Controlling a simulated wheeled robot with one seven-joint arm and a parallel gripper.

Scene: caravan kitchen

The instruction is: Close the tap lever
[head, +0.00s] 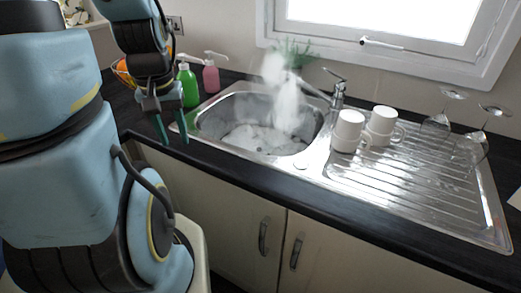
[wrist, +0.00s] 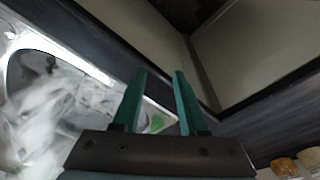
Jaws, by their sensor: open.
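The chrome tap (head: 337,98) stands behind the sink's right end in the head view, its spout reaching left over the basin. Its lever (head: 333,74) sits on top, angled up to the left. A cloudy white plume rises around the spout's end and over the basin, partly hiding the spout. My gripper (head: 173,127) hangs at the sink's left front corner, well left of the tap, pointing down. Its green fingers are apart and empty. In the wrist view my gripper (wrist: 159,73) shows both fingers with nothing between them. The tap is not clear there.
Two white mugs (head: 349,130) stand right of the basin, near the tap. Upturned glasses (head: 470,149) stand farther right on the drainer (head: 430,205). Green (head: 188,86) and pink (head: 211,78) pump bottles stand behind my gripper. A plant (head: 293,52) and window frame are behind the sink.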

